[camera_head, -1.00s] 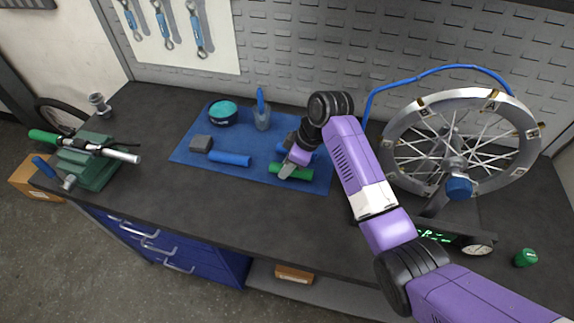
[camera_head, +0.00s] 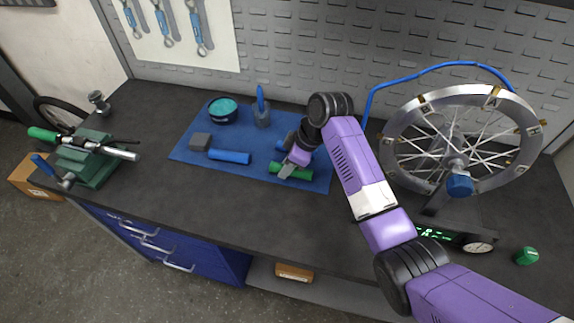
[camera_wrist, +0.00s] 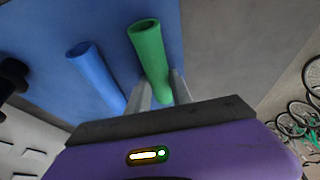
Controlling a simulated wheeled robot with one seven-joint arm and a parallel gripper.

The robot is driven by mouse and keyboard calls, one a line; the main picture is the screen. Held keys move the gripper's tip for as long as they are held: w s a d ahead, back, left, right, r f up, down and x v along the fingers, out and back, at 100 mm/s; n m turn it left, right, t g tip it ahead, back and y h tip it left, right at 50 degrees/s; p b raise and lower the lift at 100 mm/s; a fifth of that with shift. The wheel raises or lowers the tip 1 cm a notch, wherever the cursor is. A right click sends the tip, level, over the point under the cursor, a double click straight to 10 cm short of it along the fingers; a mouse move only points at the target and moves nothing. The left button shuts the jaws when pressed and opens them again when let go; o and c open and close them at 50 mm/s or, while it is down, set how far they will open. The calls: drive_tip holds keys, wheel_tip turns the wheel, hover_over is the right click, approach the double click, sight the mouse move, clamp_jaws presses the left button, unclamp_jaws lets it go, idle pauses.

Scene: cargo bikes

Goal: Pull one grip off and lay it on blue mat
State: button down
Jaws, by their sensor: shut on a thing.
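A green grip (camera_head: 302,173) lies along the front right part of the blue mat (camera_head: 233,179). My gripper (camera_head: 288,170) is shut on it from above. In the wrist view the same green grip (camera_wrist: 148,52) sits between the two fingers (camera_wrist: 160,95), with its hollow end showing. It looks at or very near the mat surface; I cannot tell if it touches. Another green grip (camera_head: 42,135) is on the bar (camera_head: 112,151) held in the green vise at the left.
On the mat are a blue grip (camera_head: 229,156), a grey block (camera_head: 200,141), a teal-topped tin (camera_head: 223,108) and a cup with a blue tool (camera_head: 262,117). Another blue grip shows beside my gripper in the wrist view (camera_wrist: 92,68). A wheel stand (camera_head: 459,165) stands right.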

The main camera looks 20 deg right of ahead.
drive_tip(key=c, duration=1.1)
unclamp_jaws()
drive_tip(key=shift+o, duration=0.2)
drive_tip(key=shift+r, duration=0.1)
